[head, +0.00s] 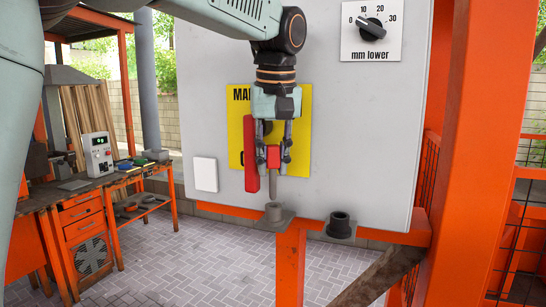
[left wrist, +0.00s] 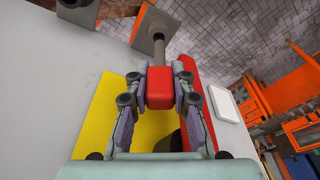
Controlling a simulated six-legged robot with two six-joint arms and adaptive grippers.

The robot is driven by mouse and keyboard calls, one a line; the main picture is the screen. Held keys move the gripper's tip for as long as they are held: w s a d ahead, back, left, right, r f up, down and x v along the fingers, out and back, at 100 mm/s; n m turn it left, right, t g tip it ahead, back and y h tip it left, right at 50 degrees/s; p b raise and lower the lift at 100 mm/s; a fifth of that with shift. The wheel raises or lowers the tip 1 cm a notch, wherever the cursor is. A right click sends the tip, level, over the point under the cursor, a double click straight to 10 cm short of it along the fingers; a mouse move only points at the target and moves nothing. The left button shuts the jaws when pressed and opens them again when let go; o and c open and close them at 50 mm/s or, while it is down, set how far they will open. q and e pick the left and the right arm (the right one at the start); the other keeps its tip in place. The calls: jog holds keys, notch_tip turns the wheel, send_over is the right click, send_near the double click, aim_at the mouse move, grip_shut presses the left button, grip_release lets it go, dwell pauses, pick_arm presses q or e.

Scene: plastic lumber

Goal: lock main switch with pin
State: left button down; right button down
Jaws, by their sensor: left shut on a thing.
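My left gripper (head: 273,157) points down in front of the grey cabinet and is shut on the red head of a pin (head: 273,158). The pin's grey shaft hangs down just above or at a grey socket (head: 276,212) on the orange frame; I cannot tell whether its tip is inside. The left wrist view shows the red pin head (left wrist: 160,88) between the fingers. The main switch has a yellow plate (head: 299,135), partly hidden by my gripper, and a red handle (head: 251,155) pointing down, left of the pin. My right gripper is not in view.
A second, dark socket (head: 341,226) stands to the right of the first. A "mm lower" dial (head: 371,28) is above right, and a white box (head: 205,174) is left on the cabinet. An orange post (head: 458,150) stands right. A workbench (head: 85,195) is at the left.

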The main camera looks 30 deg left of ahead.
aim_at(275, 169)
pick_arm(q)
jog(key=shift+p, duration=0.7)
dwell(1.0)
jog(key=shift+d+f+b, duration=0.1)
jog(key=shift+f+b, duration=1.1)
jog(key=shift+f, duration=1)
jog(key=c, duration=1.1)
grip_release()
jog(key=shift+r, duration=0.1)
jog(key=r, duration=0.4)
jog(key=s+d+r, duration=0.1)
jog(key=r, duration=0.6)
jog(key=shift+s+d+r, duration=0.25)
jog(key=shift+d+r, duration=0.05)
jog(key=shift+d, duration=0.05)
jog(key=shift+s+d+r, duration=0.1)
jog(key=shift+s, duration=0.1)
jog(key=shift+w, duration=0.1)
